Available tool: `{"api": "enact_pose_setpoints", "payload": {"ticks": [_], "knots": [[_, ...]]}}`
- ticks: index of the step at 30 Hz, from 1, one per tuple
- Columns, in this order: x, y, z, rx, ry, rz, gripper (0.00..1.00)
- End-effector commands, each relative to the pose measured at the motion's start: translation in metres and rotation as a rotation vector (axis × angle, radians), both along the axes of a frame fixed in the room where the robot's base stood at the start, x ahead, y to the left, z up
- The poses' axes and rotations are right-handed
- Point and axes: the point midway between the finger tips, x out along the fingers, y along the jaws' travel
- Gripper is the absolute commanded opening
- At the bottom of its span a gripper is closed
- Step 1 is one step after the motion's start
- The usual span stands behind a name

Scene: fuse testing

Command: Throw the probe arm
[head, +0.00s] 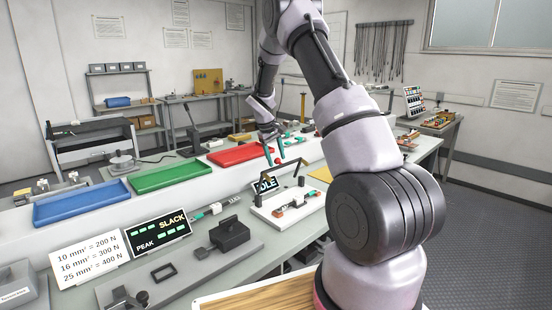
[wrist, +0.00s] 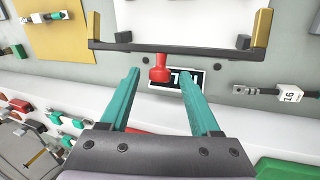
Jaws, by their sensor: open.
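The probe arm is a dark bar (wrist: 175,50) with a gold post at each end and a red knob (wrist: 160,70) at its middle. In the head view the probe arm (head: 278,187) stands over a white test fixture (head: 292,210). My gripper (head: 277,161) is open, its teal fingers pointing down above the fixture. In the wrist view the red knob shows between the two fingertips of my gripper (wrist: 158,72); I cannot tell whether they touch it. A small black display (head: 265,185) behind the fixture reads IDLE; it is partly hidden in the wrist view.
Blue (head: 80,203), green (head: 171,175) and red (head: 240,153) trays stand on the raised shelf. A SLACK/PEAK display (head: 160,235), a force chart (head: 90,258) and a dark block (head: 230,235) stand left of the fixture. A yellow mat (wrist: 58,38) lies beyond.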

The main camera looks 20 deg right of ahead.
Motion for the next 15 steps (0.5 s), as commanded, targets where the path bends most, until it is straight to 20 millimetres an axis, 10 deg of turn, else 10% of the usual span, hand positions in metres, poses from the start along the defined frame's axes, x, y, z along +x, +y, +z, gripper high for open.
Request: {"api": "enact_pose_setpoints", "payload": {"ticks": [8, 13, 15], "knots": [[0.0001, -0.0004, -0.0018, 0.000, 0.000, 0.000, 0.63], [0.0001, -0.0004, -0.0016, 0.000, 0.000, 0.000, 0.02], [0.0001, -0.0003, -0.0016, 0.000, 0.000, 0.000, 0.00]]}}
